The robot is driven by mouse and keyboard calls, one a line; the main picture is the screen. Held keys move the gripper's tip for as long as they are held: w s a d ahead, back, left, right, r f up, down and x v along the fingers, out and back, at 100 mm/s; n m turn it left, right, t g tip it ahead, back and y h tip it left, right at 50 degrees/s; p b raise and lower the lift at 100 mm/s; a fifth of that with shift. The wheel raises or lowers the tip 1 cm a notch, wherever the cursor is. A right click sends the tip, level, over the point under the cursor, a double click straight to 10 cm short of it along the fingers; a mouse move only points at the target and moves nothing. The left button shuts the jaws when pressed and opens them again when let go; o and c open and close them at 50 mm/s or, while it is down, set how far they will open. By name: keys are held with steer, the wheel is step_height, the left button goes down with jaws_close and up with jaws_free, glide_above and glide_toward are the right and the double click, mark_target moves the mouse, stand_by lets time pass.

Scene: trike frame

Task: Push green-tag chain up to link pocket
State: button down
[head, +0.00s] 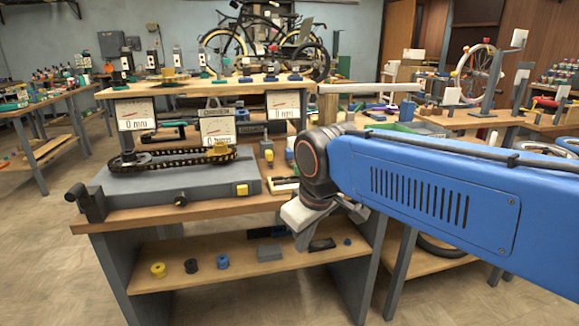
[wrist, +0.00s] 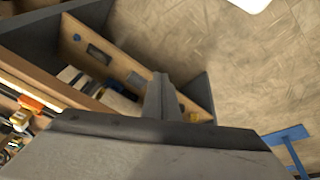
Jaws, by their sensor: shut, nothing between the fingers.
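A black chain (head: 172,158) runs as a long loop round sprockets on top of a grey fixture (head: 180,185) on the workbench. A brass-coloured block (head: 220,150) sits at the chain's right end. I cannot make out a green tag or the link pocket at this size. My gripper (head: 303,222) hangs at the bench's front right, right of the fixture and apart from the chain. It also shows in the wrist view (wrist: 160,97), pointing past the bench's side; it is shut and empty. The chain is not clearly visible in the wrist view.
Gauge cards (head: 134,114) reading 0 mm stand behind the chain. A yellow button (head: 242,190) and a dark handle (head: 84,200) are on the fixture. The lower shelf (head: 225,270) holds small rollers.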

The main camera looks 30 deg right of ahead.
steer(key=w+d+r+n+g+h, duration=0.1)
steer(key=w+d+r+n+g, duration=0.1)
steer(key=w+r+n, duration=0.7)
steer(key=n+g+h, duration=0.1)
steer(key=n+g, duration=0.2)
glide_toward(291, 175)
steer(key=a+r, duration=0.4)
steer(key=a, duration=0.1)
steer(key=x, duration=0.6)
steer(key=w+x, duration=0.1)
steer(key=x, duration=0.2)
steer(key=shift+w+d+f, duration=0.1)
steer(key=shift+d+f, duration=0.05)
steer(key=shift+f, duration=0.2)
steer(key=shift+s+d+f, duration=0.1)
steer(key=shift+s+d, duration=0.05)
steer(key=shift+d, duration=0.4)
steer(key=shift+s+d+f, duration=0.1)
steer(key=shift+s+d, duration=0.05)
steer(key=shift+d, duration=0.4)
steer(key=shift+s+d, duration=0.2)
steer(key=shift+d, duration=0.65)
steer(key=shift+s+d, duration=0.2)
steer(key=shift+d, duration=0.55)
steer(key=shift+s+d, duration=0.25)
steer(key=shift+d, duration=0.45)
steer(key=shift+s+d, duration=0.2)
steer(key=shift+d, duration=0.55)
